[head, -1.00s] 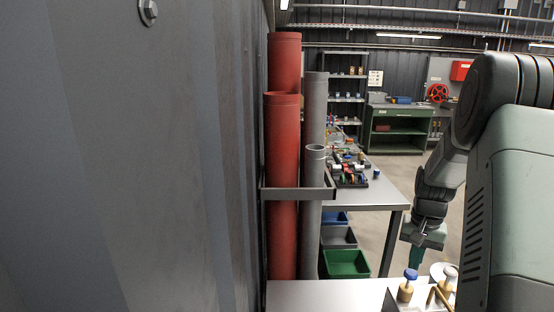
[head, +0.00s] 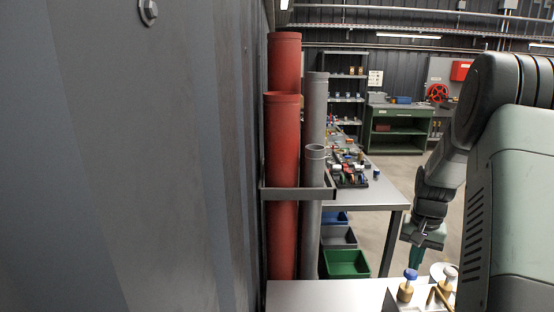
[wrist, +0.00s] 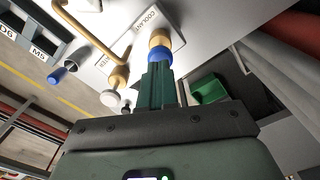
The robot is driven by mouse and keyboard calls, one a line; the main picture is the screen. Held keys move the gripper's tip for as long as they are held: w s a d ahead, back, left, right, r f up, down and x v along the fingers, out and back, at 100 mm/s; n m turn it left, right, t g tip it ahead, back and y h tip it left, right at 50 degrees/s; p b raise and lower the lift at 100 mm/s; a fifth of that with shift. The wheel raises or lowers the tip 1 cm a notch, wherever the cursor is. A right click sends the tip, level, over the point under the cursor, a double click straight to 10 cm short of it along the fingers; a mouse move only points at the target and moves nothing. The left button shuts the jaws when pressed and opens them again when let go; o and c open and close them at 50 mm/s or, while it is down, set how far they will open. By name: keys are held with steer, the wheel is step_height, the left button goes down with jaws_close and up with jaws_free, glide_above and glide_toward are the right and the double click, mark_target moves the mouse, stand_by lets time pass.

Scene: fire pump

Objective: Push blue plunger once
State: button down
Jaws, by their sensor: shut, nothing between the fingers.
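The blue plunger (head: 411,274) sits on a brass body at the bottom of the head view, upright on the near table. In the wrist view the blue plunger (wrist: 159,54) is a blue cap under the fingertips, with a brass collar beyond it, beside a label reading COOLANT. My gripper (wrist: 157,68) is shut and empty, its green fingers pointing at the blue cap. The fingertips overlap the cap's edge in the picture; I cannot tell whether they touch. In the head view my gripper (head: 415,264) hangs just above or behind the plunger.
A second brass plunger with a pale knob (wrist: 110,98) stands close by, with a bent brass pipe (wrist: 90,35) beside it. Red pipes (head: 283,180) and grey pipes stand in a rack against the left wall. A cluttered bench (head: 385,195) and a green bin (head: 346,263) are behind.

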mark_target(411, 272)
steer(key=shift+f, duration=2.35)
steer(key=shift+r, duration=2.35)
steer(key=shift+r, duration=3)
